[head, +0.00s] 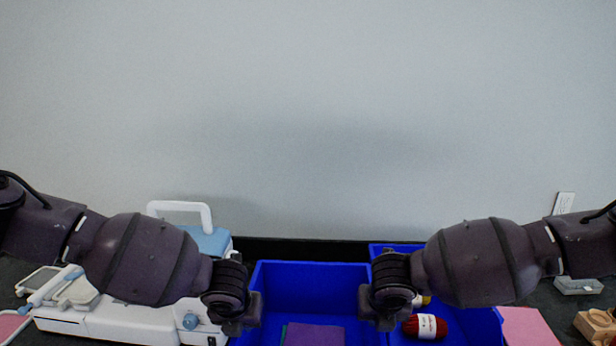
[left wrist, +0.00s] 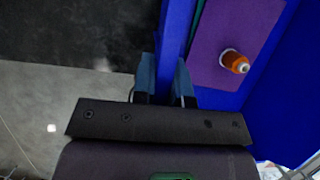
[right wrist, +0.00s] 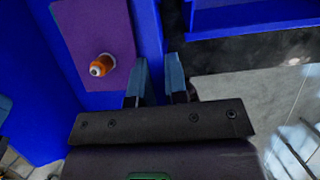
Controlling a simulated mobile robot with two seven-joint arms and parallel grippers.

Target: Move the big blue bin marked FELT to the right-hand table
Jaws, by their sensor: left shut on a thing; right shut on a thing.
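A big blue bin (head: 311,276) stands at the lower middle of the head view, with purple felt (head: 314,335) inside. No FELT marking shows. My left gripper (head: 240,318) is at the bin's left side; in the left wrist view its fingers (left wrist: 166,82) are shut on the bin's wall (left wrist: 174,40). My right gripper (head: 378,312) is at the bin's right side; in the right wrist view its fingers (right wrist: 160,82) are shut on the opposite wall (right wrist: 148,40). An orange spool with a white end (left wrist: 234,62) lies on the felt.
A second blue bin (head: 470,322) with a red yarn ball (head: 425,326) stands close on the right. A white sewing machine (head: 120,322) is on the left. Pink sheets (head: 528,326) and a wooden piece (head: 597,325) lie at the right. A grey wall is behind.

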